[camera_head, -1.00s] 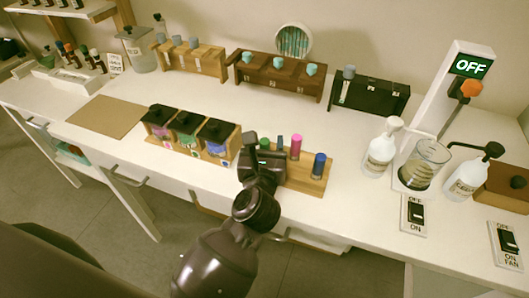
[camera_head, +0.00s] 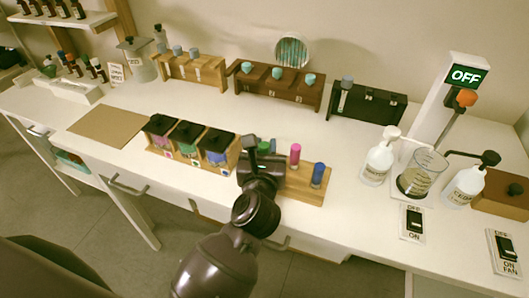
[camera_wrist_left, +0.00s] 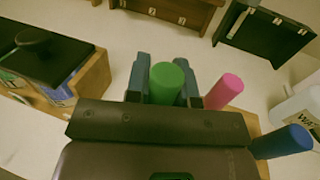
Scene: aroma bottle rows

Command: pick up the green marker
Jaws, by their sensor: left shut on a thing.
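In the left wrist view, the green marker (camera_wrist_left: 166,82) stands between the two fingers of my left gripper (camera_wrist_left: 165,80), which is shut on it. In the head view, my left gripper (camera_head: 262,148) is over the left part of a light wooden holder (camera_head: 308,193) and mostly hides the green marker. I cannot tell whether the marker's lower end is clear of the holder. A pink marker (camera_head: 295,154) and a blue marker (camera_head: 318,174) stand upright in the holder, right of the gripper. My right gripper is not in view.
A wooden rack with black-lidded boxes (camera_head: 188,142) stands close left of the gripper. Bottle racks (camera_head: 279,83) line the back. White pump bottles (camera_head: 380,157) and a beaker (camera_head: 422,171) stand at right. The table is clear behind the holder.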

